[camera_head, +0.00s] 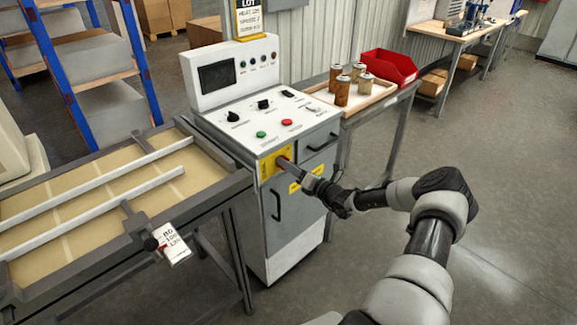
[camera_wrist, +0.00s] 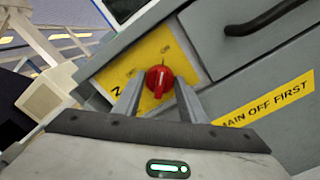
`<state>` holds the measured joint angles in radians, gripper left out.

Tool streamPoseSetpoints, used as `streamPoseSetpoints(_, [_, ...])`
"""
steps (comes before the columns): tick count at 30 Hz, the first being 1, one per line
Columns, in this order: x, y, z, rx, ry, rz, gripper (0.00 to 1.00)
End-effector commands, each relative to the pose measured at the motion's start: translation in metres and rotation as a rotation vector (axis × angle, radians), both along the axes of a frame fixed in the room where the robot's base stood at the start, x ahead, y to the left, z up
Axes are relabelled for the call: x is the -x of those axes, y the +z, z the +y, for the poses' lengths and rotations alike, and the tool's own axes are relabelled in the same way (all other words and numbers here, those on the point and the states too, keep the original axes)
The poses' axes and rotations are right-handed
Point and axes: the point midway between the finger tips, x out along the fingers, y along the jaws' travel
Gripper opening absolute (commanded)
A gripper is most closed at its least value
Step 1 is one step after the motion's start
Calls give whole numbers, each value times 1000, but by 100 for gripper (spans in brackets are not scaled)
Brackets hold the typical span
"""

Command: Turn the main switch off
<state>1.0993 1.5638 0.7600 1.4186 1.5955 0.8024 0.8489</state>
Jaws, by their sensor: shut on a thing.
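The main switch is a red rotary knob (camera_wrist: 159,81) on a yellow plate (camera_wrist: 133,72) on the front of the grey control cabinet (camera_head: 290,232). In the wrist view the knob sits between the tips of my gripper (camera_wrist: 160,98), whose two grey fingers are shut on it. In the head view my gripper (camera_head: 287,166) reaches the yellow plate from the right and hides most of the knob. A yellow label (camera_wrist: 265,99) beside it reads "MAIN OFF FIRST".
The cabinet top has black knobs, a green button (camera_head: 261,134) and a red button (camera_head: 287,122). Black handles (camera_head: 276,204) stick out of its front. A framed table (camera_head: 115,262) stands at left; a tray (camera_head: 378,98) with several cartridges and a red bin (camera_head: 389,66) stand behind right.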

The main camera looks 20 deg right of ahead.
Motion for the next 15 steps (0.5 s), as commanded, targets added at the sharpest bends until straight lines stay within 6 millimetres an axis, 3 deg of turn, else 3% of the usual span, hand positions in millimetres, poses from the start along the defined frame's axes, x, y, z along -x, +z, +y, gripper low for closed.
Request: streamPoseSetpoints(15, [0,1,1,363,1,-131,15])
